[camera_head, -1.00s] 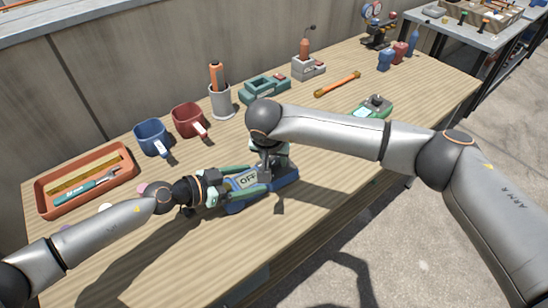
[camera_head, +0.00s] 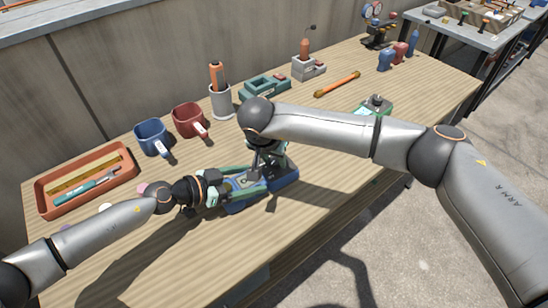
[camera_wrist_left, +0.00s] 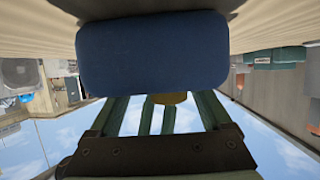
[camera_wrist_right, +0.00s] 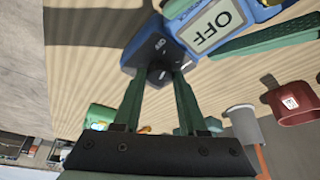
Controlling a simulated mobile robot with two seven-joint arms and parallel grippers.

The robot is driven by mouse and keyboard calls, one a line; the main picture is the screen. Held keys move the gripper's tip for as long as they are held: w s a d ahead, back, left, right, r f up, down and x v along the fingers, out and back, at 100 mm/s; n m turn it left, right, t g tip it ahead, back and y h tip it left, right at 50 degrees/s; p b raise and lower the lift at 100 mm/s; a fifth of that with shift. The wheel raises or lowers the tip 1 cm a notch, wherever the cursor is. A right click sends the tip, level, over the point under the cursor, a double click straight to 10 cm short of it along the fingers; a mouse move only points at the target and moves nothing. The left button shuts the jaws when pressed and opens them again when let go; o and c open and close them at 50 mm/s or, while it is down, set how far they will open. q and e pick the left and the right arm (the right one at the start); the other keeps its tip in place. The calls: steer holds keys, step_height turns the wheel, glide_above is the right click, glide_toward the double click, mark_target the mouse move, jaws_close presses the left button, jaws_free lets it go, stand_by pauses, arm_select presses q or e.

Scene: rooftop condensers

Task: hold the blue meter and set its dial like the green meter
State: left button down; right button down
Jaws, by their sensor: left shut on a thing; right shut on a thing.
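The blue meter (camera_head: 288,180) lies on the wooden table, its screen facing up. In the right wrist view, the meter (camera_wrist_right: 147,46) shows OFF on its screen (camera_wrist_right: 212,27). My left gripper (camera_head: 250,183) is shut on the meter's body from the left, and the meter's blue end (camera_wrist_left: 153,52) fills the top of the left wrist view. My right gripper (camera_wrist_right: 158,78) points down and is shut on the black dial (camera_wrist_right: 157,72), one finger on each side. The green meter (camera_head: 376,105) lies farther right, partly hidden behind my right arm; its dial setting is too small to read.
An orange tray (camera_head: 85,185) lies at left. A teal open box (camera_head: 265,88) and an orange bar (camera_head: 337,84) lie farther back. The front table strip is clear.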

mark_target(271, 161)
steer(key=m, duration=0.2)
steer(key=m+g+h, duration=0.1)
steer(key=m, duration=0.1)
steer(key=m+h, duration=0.1)
steer(key=m, duration=0.1)
steer(key=shift+w+a, duration=0.2)
steer(key=shift+a, duration=0.05)
steer(key=shift+w+m+g+h, duration=0.2)
steer(key=shift+m+g, duration=0.45)
steer(key=shift+m, duration=0.8)
steer(key=shift+w+m+g+h, duration=0.15)
steer(key=shift+m+g, duration=0.5)
steer(key=shift+m, duration=0.8)
steer(key=shift+s+m, duration=0.1)
steer(key=shift+m, duration=0.2)
steer(key=shift+c, duration=2.2)
jaws_free()
steer(key=shift+r, duration=0.1)
step_height(271, 161, up, 10)
